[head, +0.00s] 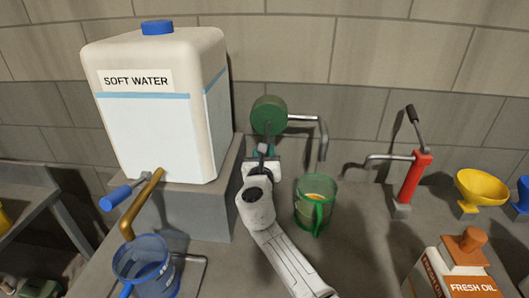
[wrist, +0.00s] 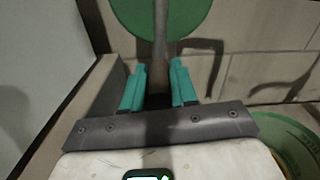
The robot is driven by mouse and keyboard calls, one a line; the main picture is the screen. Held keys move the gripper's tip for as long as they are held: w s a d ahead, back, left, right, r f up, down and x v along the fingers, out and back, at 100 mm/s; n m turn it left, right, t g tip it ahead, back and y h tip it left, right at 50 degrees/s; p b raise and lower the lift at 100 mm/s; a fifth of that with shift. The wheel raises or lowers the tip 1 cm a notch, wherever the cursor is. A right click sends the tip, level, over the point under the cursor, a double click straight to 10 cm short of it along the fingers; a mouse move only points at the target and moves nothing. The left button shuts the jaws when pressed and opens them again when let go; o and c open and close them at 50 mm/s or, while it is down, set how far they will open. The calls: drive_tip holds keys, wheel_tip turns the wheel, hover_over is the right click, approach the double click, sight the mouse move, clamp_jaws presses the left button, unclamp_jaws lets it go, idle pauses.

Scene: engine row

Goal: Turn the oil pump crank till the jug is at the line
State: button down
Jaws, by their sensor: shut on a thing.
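The oil pump (head: 268,114) is a round green body with a grey spout (head: 318,135) bending down to its right. Its grey crank (wrist: 160,45) hangs down in front of the green disc in the wrist view. My gripper (head: 262,160) is shut on the crank, whose bar lies between the teal fingers (wrist: 158,85). The jug (head: 315,208) is green and see-through, upright on the bench below the spout, with some amber oil inside. Its rim also shows in the wrist view (wrist: 290,138). I cannot make out the jug's line clearly.
A white soft water tank (head: 150,135) stands left on a grey block, with a blue jug (head: 146,270) under its brass spout. To the right are a red hand pump (head: 414,178), a yellow funnel (head: 482,188) and a fresh oil can (head: 462,275). A block wall is behind.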

drive_tip(key=c, duration=0.9)
unclamp_jaws()
drive_tip(key=s+p, duration=0.1)
drive_tip(key=s, duration=0.4)
drive_tip(key=s+p, duration=0.1)
drive_tip(key=s, duration=0.5)
drive_tip(key=shift+a, duration=0.2)
drive_tip(key=shift+f, duration=0.1)
